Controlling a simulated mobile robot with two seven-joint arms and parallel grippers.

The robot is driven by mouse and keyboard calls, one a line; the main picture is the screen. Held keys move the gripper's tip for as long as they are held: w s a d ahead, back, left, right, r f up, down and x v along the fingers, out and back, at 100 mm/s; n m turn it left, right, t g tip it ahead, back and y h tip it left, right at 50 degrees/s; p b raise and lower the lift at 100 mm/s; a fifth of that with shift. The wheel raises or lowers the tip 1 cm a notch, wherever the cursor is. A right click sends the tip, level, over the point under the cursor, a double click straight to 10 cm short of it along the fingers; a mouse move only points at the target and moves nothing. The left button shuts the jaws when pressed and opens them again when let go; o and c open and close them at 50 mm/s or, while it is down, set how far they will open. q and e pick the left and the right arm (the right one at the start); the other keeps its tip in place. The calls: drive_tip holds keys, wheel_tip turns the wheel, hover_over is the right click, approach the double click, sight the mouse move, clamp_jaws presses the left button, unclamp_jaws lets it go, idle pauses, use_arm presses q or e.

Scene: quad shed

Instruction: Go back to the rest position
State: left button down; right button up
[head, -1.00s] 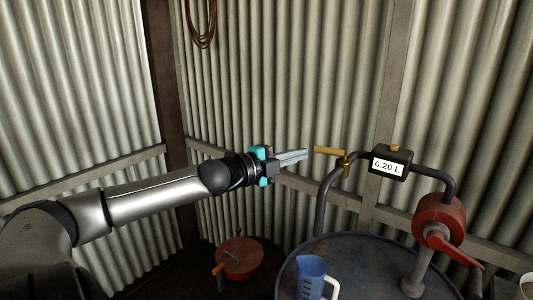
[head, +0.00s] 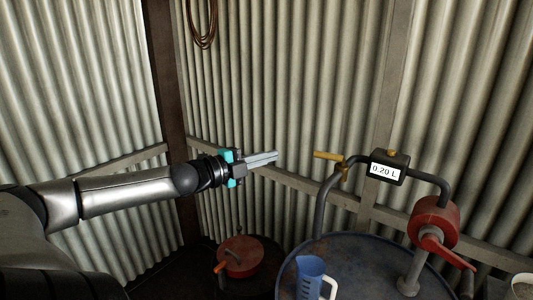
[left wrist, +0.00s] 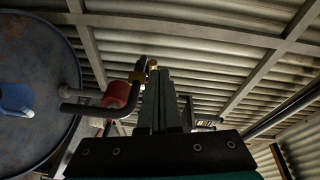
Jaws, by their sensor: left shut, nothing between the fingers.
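My left gripper (head: 276,157) is shut and empty, held in the air left of the brass nozzle (head: 328,155) with a clear gap between them. Its closed fingers also show in the left wrist view (left wrist: 163,75). The nozzle sits on a bent dark pipe with a meter (head: 388,168) that reads 0.20 L. A red pump (head: 434,222) with a red handle stands on the blue drum (head: 350,250). A blue measuring jug (head: 311,278) stands on the drum top; its contents cannot be made out. My right gripper is not in view.
A red can (head: 241,257) stands low, left of the drum. A coiled brown hose (head: 203,25) hangs on the corrugated wall. Part of a pale cup (head: 523,287) shows at the lower right edge. The air left of the nozzle is free apart from my arm.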

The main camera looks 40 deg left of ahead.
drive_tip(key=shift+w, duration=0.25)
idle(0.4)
